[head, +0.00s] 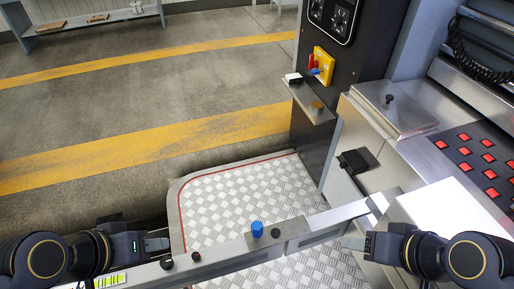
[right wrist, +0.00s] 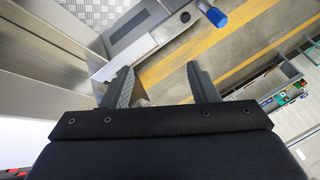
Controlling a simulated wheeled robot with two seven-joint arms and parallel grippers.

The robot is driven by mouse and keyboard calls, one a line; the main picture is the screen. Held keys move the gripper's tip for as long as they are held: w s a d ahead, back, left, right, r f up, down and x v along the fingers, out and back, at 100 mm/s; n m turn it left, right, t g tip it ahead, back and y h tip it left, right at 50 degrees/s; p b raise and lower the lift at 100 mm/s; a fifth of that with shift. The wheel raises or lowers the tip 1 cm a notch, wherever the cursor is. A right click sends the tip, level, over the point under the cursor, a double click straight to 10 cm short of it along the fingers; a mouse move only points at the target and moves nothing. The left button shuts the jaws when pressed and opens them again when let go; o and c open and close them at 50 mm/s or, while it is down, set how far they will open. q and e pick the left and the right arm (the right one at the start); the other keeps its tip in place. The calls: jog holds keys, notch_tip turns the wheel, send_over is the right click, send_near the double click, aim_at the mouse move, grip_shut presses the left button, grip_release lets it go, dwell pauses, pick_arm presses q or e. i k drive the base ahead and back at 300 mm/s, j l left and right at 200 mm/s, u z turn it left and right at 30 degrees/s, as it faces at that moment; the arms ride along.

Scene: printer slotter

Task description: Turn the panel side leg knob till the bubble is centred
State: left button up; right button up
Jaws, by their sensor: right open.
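A long grey metal beam (head: 222,263) crosses the lower head view. Small dark knobs (head: 167,263) sit further left. A yellow-green level vial (head: 110,280) is at the lower left; its bubble is too small to place. My left gripper (head: 157,243) is left of the blue knob, its jaw gap unclear. My right gripper (head: 353,243) is open and empty, right of the blue knob; its fingers (right wrist: 160,82) are spread.
A checker-plate platform (head: 235,195) lies behind the beam. The machine with red buttons (head: 465,151) stands at the right, with a black block (head: 355,161) on its side. A small ledge (head: 309,101) juts out below a yellow switch plate (head: 323,65). Open floor lies at the left.

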aim_at(166, 262)
jog(key=u, duration=1.6)
jog(key=k, duration=0.05)
